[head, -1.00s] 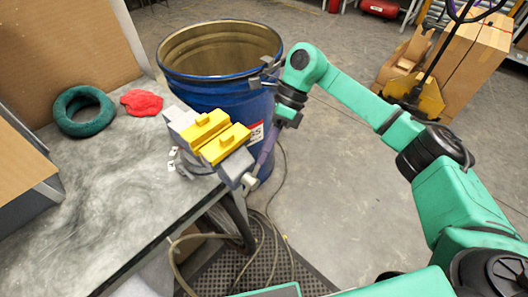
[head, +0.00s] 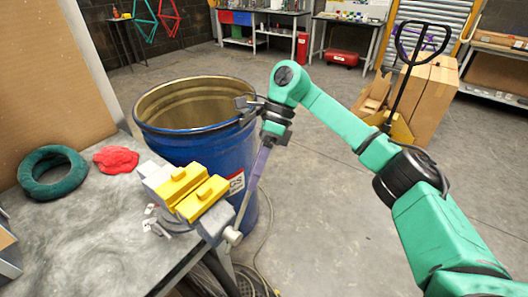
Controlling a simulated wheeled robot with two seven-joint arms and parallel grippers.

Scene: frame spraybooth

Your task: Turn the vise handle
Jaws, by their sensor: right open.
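The grey vise with yellow jaws (head: 190,190) sits at the near right corner of the grey workbench. Its purple handle (head: 254,176) rises from the screw end (head: 232,236) at the vise's front, tilted up to the right, beside the blue drum. My right gripper (head: 270,138) is open and points down at the handle's upper end. The handle's top meets the dark gripper parts; whether the fingers touch it I cannot tell. My left gripper is not in view.
A blue drum (head: 205,143) stands close behind the vise and handle. A green ring (head: 52,172) and a red cloth (head: 116,159) lie on the workbench (head: 75,235). A pallet truck with cartons (head: 432,100) stands at the right. The floor between is clear.

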